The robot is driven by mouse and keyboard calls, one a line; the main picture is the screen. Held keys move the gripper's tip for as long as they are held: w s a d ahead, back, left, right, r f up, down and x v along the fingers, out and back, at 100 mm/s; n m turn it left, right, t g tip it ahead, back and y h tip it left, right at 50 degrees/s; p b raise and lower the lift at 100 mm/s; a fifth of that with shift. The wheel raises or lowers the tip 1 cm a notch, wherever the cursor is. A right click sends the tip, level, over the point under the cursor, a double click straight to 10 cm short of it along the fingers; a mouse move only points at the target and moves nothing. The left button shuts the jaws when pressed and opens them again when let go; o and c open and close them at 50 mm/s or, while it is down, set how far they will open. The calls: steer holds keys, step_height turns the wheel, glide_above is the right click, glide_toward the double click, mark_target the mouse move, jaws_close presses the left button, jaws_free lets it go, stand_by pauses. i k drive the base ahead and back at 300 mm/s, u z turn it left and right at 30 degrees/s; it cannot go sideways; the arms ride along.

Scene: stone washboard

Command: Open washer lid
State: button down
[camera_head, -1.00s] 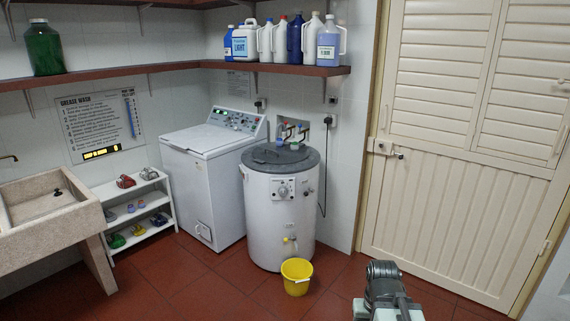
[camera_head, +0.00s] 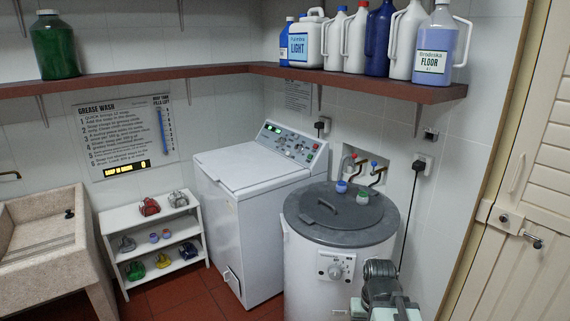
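A white box-shaped top-loading washer (camera_head: 257,205) stands against the back wall with a control panel (camera_head: 290,143) at its rear. Its flat white lid (camera_head: 240,166) is down. Beside it on the right is a round white washer (camera_head: 310,265) with a dark grey lid (camera_head: 340,212), also down, with a handle on top and a dial on the front. Part of my arm (camera_head: 382,285) shows at the bottom right, in front of the round washer's right side. My gripper's fingertips cannot be made out, and nothing is seen touching either lid.
A stone sink (camera_head: 72,236) and a small white shoe rack (camera_head: 115,243) stand at the left. A wooden shelf (camera_head: 215,77) with several bottles runs above the washers. A louvred door (camera_head: 520,235) is on the right. Little red floor shows.

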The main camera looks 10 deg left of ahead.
mark_target(238, 167)
steer(key=u, duration=0.85)
steer(key=i, duration=1.9)
steer(key=u, duration=1.3)
steer(key=i, duration=0.75)
steer(key=u, duration=0.4)
